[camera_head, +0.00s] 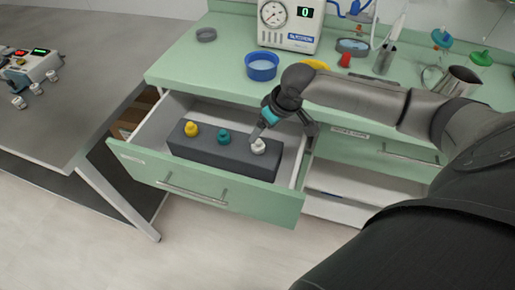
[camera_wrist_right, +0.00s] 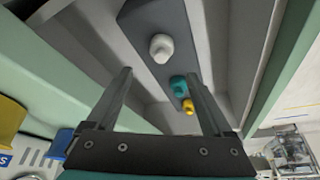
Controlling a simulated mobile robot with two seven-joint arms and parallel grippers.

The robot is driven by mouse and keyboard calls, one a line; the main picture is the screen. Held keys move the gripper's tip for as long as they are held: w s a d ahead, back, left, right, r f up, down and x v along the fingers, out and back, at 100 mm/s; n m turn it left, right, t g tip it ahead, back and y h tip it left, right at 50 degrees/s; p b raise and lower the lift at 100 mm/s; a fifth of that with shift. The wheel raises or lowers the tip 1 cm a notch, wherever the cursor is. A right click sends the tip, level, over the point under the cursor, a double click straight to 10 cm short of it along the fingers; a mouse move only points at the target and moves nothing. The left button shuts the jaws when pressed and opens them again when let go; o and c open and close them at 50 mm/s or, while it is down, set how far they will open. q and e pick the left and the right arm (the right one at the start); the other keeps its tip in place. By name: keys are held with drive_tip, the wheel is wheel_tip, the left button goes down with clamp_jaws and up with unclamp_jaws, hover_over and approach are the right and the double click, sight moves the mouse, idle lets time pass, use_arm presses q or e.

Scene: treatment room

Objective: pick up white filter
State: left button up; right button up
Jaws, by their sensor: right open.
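The white filter (camera_head: 258,146) stands at the right end of a dark grey block (camera_head: 205,146) in the open drawer. It also shows in the right wrist view (camera_wrist_right: 161,47), beyond the fingertips and roughly between their lines. My right gripper (camera_head: 283,130) is open and empty, above the right part of the drawer, close to the white filter. Both its fingers show in the right wrist view (camera_wrist_right: 158,78), apart from the filter. A teal filter (camera_head: 224,136) and a yellow filter (camera_head: 191,129) stand on the same block, to the left. My left gripper is not seen.
The green drawer (camera_head: 215,193) is pulled out below the counter, its walls around the block. On the counter are a blue bowl (camera_head: 262,67), a gauge device (camera_head: 290,22) and a metal cup (camera_head: 461,79). A grey table (camera_head: 80,100) stands at left.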

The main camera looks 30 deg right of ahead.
sight(259, 141)
drive_tip(key=shift+x, duration=0.85)
drive_tip(key=shift+w+f+b, duration=0.15)
drive_tip(key=shift+f+b, duration=0.15)
drive_tip(key=shift+f, duration=0.1)
drive_tip(key=shift+a+f, duration=0.1)
drive_tip(key=shift+f, duration=0.3)
drive_tip(key=b+x, duration=0.1)
drive_tip(key=x, duration=0.1)
drive_tip(key=shift+f+b, duration=0.4)
drive_tip(key=shift+f, duration=0.05)
drive_tip(key=shift+x, duration=0.8)
drive_tip(key=c, duration=1)
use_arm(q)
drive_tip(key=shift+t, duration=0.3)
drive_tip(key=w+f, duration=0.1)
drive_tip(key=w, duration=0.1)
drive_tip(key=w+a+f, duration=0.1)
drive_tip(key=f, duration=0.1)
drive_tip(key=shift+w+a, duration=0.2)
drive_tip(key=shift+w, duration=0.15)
use_arm(e)
clamp_jaws()
